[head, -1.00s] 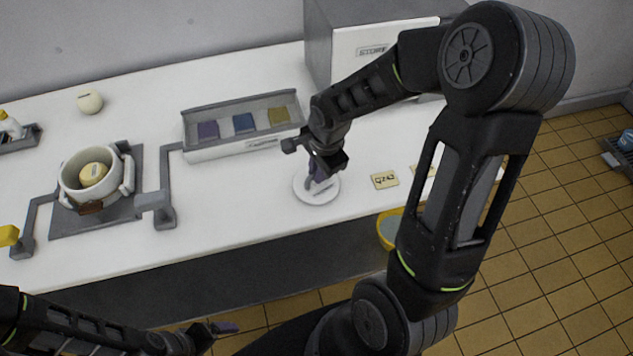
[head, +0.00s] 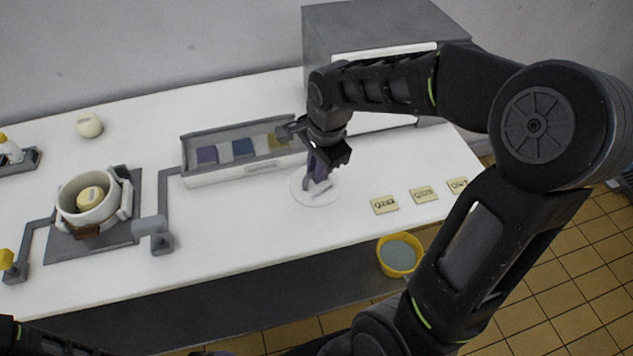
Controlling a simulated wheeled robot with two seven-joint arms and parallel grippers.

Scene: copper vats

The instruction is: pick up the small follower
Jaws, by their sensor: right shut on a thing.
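The small follower, which I take to be the flat white disc (head: 306,198), shows at the centre of the head view in front of the grey tray's right end. My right gripper (head: 317,172) points down at it, shut on it near its middle. The fingers cover part of the disc's top, so the grip itself is hidden. The disc appears to be a little above the counter. Only a sliver of my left gripper (head: 215,353) shows at the bottom edge, and its jaws cannot be made out.
A tray (head: 222,176) with coloured squares stands just behind. A white pot (head: 70,215) holding a cream round piece sits at left. Label cards (head: 384,205) lie to the right. A yellow bucket (head: 399,257) stands below the counter edge. A grey box (head: 385,35) stands behind my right arm.

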